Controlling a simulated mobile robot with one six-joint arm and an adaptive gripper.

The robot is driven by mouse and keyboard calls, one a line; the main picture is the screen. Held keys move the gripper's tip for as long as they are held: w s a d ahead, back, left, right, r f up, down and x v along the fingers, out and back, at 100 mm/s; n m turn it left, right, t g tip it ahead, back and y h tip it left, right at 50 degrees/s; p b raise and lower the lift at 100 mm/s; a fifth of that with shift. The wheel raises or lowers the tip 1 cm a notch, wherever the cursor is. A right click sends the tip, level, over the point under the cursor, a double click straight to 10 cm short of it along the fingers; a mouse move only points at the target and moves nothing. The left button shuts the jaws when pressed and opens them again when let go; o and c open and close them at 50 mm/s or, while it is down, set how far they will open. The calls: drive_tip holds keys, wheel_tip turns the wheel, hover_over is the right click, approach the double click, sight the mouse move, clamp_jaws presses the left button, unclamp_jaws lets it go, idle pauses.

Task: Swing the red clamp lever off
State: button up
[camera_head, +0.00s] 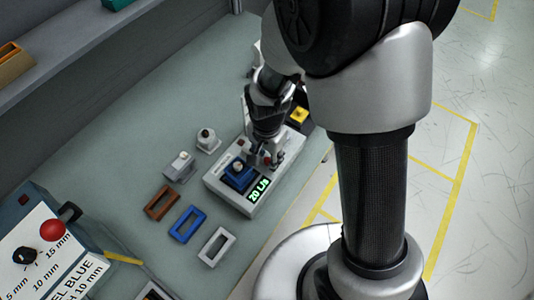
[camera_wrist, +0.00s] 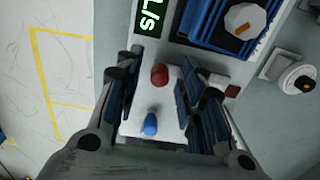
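The dashboard module (camera_head: 222,197) is a pale box with a green "20 L/s" display (camera_head: 259,190) and a blue ribbed block (camera_head: 238,174) topped by a light knob. In the wrist view, a red rounded cap (camera_wrist: 159,75) and a blue cap (camera_wrist: 150,125) stand on the module's pale face. The red cap appears to be the clamp lever's end; its shaft cannot be made out. My gripper (camera_wrist: 157,88) is open above them, one finger left and one right of the red cap, with visible gaps. In the head view my gripper (camera_head: 264,150) is over the module and hides part of it.
Brown (camera_head: 162,202), blue (camera_head: 187,223) and white (camera_head: 216,246) frames lie left of the module. Two small grey fixtures (camera_head: 180,166) (camera_head: 208,140) stand nearby. A labelled box with a red button (camera_head: 53,230) is at lower left. A yellow-topped block (camera_head: 298,115) is behind.

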wheel_tip(320, 180, up, 12)
idle(0.5)
idle(0.3)
drive_tip(key=s+d+r+n+t+b, duration=0.4)
drive_tip(key=s+d+r+n, duration=0.3)
drive_tip(key=s+d, duration=0.5)
wheel_tip(320, 180, up, 3)
drive_tip(key=shift+s+f+n+t, duration=0.15)
drive_tip(key=shift+s+n+t, duration=0.2)
drive_tip(key=shift+s, duration=0.35)
